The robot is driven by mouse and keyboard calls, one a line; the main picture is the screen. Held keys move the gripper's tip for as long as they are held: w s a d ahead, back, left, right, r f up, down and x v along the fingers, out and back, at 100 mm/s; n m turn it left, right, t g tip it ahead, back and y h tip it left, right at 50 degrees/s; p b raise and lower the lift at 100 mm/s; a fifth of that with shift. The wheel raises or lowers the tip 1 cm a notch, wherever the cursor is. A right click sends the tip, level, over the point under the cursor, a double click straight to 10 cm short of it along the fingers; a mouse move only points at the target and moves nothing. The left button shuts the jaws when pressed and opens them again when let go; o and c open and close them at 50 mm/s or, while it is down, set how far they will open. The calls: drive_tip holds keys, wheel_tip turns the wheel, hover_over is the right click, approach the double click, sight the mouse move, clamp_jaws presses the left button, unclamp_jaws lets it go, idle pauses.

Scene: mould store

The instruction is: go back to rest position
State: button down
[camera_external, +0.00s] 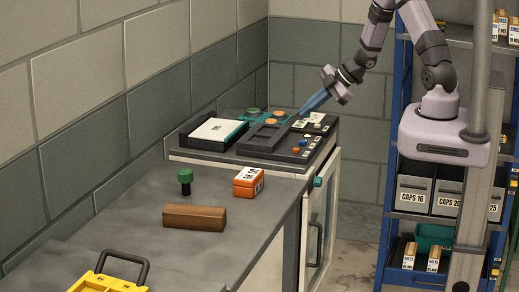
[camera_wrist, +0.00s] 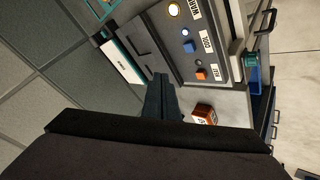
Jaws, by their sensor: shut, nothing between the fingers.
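My gripper (camera_external: 312,103) hangs over the back right part of the counter, just above the dark control panel (camera_external: 312,126), and points down and to the left. Its fingers are together with nothing between them. In the wrist view my gripper (camera_wrist: 160,84) shows as dark closed fingers in front of the panel (camera_wrist: 168,45). I cannot tell whether the fingertips touch the panel.
An orange box (camera_external: 248,182), a brown block (camera_external: 195,216), a green-topped knob (camera_external: 185,181) and a yellow carrier (camera_external: 108,284) stand on the counter. A blue shelf rack (camera_external: 393,150) with bins is at the right. Open air lies between counter and rack.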

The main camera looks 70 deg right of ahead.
drive_tip(key=s+d+f+m+g+h, duration=0.4)
drive_tip(key=s+d+f+m, duration=0.1)
drive_tip(key=s+d, duration=0.2)
drive_tip(key=s+a+f+m+g, duration=0.1)
drive_tip(key=s+a+m+g, duration=0.2)
drive_tip(key=s, duration=0.6)
drive_tip(key=s+a+m+g, duration=0.1)
drive_tip(key=s+m+g, duration=0.35)
drive_tip(key=s, duration=0.35)
drive_tip(key=w+a+r+t, duration=0.1)
drive_tip(key=a+r, duration=0.2)
drive_tip(key=a, duration=0.3)
drive_tip(key=w+a+r+n+y, duration=0.1)
drive_tip(key=a+r, duration=0.2)
drive_tip(key=a, duration=0.4)
drive_tip(key=w+a+r+t+y+b, duration=0.1)
drive_tip(key=a+r, duration=0.2)
drive_tip(key=a, duration=0.4)
drive_tip(key=shift+w+t, duration=0.3)
drive_tip(key=shift+t, duration=0.05)
